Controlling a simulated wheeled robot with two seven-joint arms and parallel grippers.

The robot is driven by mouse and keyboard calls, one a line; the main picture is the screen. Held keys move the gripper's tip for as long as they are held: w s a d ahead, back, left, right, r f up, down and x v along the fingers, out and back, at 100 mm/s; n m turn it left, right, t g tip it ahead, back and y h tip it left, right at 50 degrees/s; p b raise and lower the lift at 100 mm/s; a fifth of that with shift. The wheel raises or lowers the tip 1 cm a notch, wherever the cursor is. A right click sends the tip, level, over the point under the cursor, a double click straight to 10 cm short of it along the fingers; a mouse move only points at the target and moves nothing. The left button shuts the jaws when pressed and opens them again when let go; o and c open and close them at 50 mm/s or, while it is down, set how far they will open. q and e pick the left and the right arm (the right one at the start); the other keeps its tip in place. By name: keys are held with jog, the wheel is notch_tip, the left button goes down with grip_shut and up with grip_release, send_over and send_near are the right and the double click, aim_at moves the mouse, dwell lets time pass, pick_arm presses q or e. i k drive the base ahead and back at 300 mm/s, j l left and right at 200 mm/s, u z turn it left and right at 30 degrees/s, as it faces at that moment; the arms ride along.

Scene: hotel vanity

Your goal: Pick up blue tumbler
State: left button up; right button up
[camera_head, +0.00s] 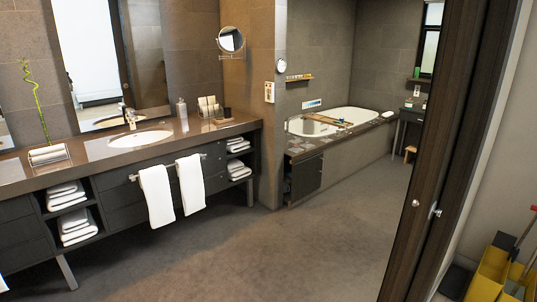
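I cannot make out a blue tumbler in the head view. The vanity counter (100,156) runs along the left wall with a round white sink (140,139) set in it. On the counter to the right of the sink stand a pale bottle (182,108) and a group of white upright items (207,106), too small to identify. A small brown box or tray (223,117) sits near the counter's right end. Neither of my grippers shows.
White towels (157,194) hang on the counter's front rail. A dark door frame (445,150) stands at right, with a yellow bucket (488,276) beyond it. A bathtub (335,121) is at the back. The middle floor (290,245) is clear.

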aim_at(227, 111)
jog(key=i+j+u, duration=0.15)
jog(key=i, duration=1.55)
jog(key=i+l+u, duration=0.15)
jog(key=i, duration=1.5)
jog(key=i+j+u, duration=0.1)
jog(key=i+u, duration=0.15)
jog(key=i, duration=0.35)
jog(key=i+u, duration=0.2)
jog(key=i, duration=0.35)
jog(key=i+l+u, duration=0.25)
jog(key=i, duration=0.3)
jog(key=i+l+u, duration=0.25)
jog(key=i, duration=0.35)
jog(key=j, duration=0.1)
